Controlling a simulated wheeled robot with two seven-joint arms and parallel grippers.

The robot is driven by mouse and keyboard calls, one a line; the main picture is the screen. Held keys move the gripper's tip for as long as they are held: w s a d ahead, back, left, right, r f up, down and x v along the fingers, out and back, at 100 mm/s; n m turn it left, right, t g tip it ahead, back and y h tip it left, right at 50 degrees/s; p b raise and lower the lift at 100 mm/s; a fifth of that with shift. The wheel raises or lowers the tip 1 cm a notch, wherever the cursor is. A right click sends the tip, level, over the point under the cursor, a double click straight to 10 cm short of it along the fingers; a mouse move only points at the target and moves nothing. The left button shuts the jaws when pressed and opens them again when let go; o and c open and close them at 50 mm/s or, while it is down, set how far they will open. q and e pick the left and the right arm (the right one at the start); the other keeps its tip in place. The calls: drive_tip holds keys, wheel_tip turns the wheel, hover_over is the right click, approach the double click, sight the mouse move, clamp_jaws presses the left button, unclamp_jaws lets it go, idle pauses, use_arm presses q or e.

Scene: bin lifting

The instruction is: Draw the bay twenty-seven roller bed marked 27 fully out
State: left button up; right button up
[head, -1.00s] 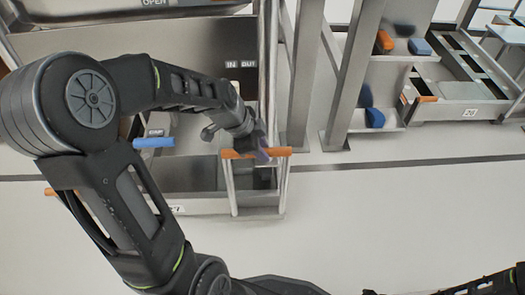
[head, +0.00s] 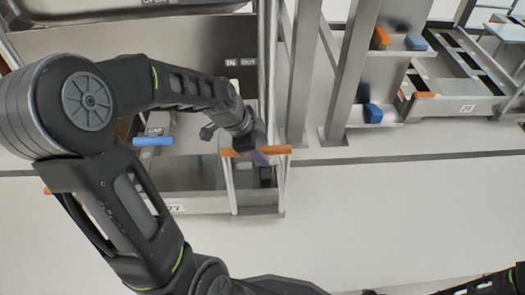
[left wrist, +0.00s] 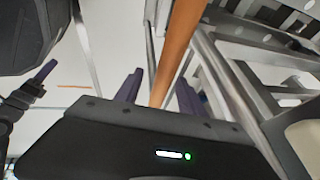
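The roller bed (head: 185,206) with a plate reading 27 is at the lower centre-left of the head view, standing out in front of the metal rack. An orange bar handle (head: 280,150) on two upright posts is at its right. My left gripper (head: 262,154) is at this handle, with its purple fingers around the bar. In the left wrist view the orange bar (left wrist: 178,45) runs between the two fingers (left wrist: 158,92); the gripper body hides the exact contact. Dark parts of my right arm are at the head view's bottom right; its gripper's grip is not clear.
A blue handle (head: 153,141) is left of the gripper. A metal upright (head: 305,80) stands close to its right. Shelves further right hold blue bins (head: 373,113) and an orange piece (head: 381,38). Another bed (head: 465,106) is at far right. The floor (head: 390,210) in front is clear.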

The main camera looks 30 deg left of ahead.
use_arm(q)
drive_tip(key=shift+d, duration=0.1)
drive_tip(key=shift+s+r, duration=0.15)
drive_tip(key=shift+r, duration=0.1)
drive_tip(key=p+v, duration=0.3)
drive_tip(key=v, duration=0.4)
use_arm(e)
drive_tip(key=r, duration=0.3)
drive_tip(key=shift+s+d+r, duration=0.1)
drive_tip(key=shift+s+r, duration=0.05)
drive_tip(key=shift+s, duration=0.25)
